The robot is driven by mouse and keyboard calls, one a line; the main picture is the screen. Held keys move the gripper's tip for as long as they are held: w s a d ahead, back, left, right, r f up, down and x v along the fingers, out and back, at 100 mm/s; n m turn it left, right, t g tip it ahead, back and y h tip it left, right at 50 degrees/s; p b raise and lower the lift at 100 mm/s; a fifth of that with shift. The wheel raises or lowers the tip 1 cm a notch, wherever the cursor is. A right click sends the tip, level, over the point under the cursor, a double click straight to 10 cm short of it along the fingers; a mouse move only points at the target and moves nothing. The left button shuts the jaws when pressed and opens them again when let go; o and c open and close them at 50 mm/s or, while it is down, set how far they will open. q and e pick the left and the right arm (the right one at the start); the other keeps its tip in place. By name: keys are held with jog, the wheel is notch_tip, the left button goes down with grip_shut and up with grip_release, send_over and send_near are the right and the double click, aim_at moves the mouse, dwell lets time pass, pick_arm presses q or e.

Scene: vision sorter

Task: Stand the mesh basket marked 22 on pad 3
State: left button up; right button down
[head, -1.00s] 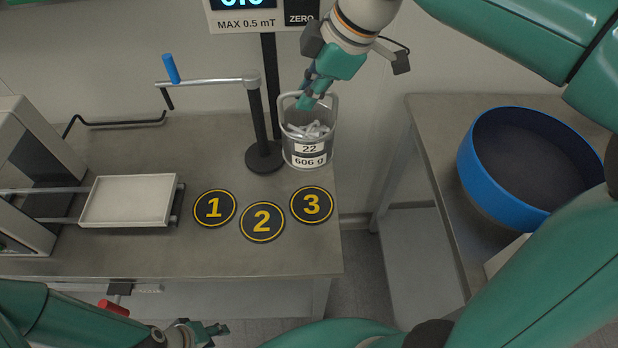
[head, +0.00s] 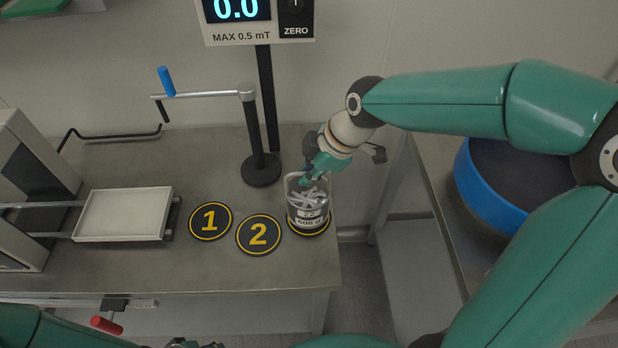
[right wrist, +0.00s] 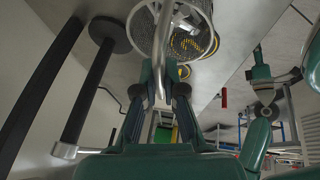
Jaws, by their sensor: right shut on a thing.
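The mesh basket marked 22 (head: 310,214) holds several pale metal parts and stands upright over pad 3 (head: 324,230). Only the pad's rim shows around the basket's base; its number is hidden. I cannot tell whether the base touches the pad. My right gripper (head: 309,180) is shut on the basket's handle from above. In the right wrist view the fingers (right wrist: 160,92) close on the handle bar, with the mesh basket (right wrist: 185,30) beyond. My left gripper (head: 190,345) barely shows at the bottom edge, and its jaws cannot be read.
Pad 1 (head: 210,221) and pad 2 (head: 258,235) lie bare to the left. A black post with a crank arm (head: 258,140) stands close behind the basket. A white tray (head: 123,214) is at left. A blue round bin (head: 480,190) is on the right bench, past a gap.

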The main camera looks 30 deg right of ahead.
jog(key=shift+f, duration=1.05)
jog(key=c, duration=1.3)
grip_release()
jog(key=shift+f, duration=0.1)
jog(key=shift+o, duration=0.2)
jog(key=v, duration=1.2)
